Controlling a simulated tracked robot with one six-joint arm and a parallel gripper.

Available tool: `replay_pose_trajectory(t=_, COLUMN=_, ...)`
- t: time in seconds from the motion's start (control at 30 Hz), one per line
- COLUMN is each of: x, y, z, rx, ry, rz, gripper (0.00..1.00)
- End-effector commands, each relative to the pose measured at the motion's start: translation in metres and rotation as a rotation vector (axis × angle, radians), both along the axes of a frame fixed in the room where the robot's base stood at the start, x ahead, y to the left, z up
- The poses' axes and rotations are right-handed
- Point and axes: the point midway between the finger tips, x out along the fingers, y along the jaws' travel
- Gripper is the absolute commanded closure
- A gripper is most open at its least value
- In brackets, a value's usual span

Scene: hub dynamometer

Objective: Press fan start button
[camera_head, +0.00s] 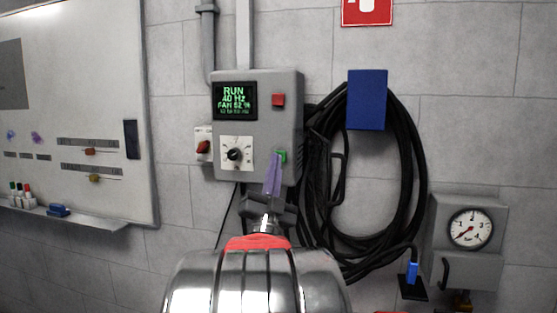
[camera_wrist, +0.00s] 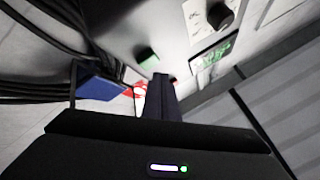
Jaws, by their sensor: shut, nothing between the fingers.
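A grey control box (camera_head: 288,125) hangs on the wall with a lit screen (camera_head: 235,101) that reads RUN, 40 Hz and a fan percentage. The green button (camera_head: 282,156) is at its lower right, partly behind my fingers. In the wrist view the green button (camera_wrist: 147,55) shows just left of my gripper's fingertips (camera_wrist: 159,80). I cannot tell whether the tip touches the button.
A black dial (camera_head: 234,155) and a red rotary switch (camera_head: 203,147) sit left of the button. A coiled black hose (camera_head: 408,200) hangs on a blue holder (camera_head: 367,100) to the right. A gauge box (camera_head: 492,268) and a whiteboard (camera_head: 75,110) are farther out.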

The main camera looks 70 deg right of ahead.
Motion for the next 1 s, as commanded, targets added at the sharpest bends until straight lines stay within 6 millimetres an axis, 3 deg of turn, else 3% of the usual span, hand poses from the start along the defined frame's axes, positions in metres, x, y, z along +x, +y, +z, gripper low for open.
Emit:
replay_pose_trajectory(t=0.7, x=-0.008, y=0.05, z=0.0, rx=0.001, ry=0.001, rz=0.0, gripper=1.0)
replay_pose_trajectory(t=1.0, x=-0.009, y=0.054, z=0.0, rx=0.0, ry=0.0, rz=0.0, gripper=1.0)
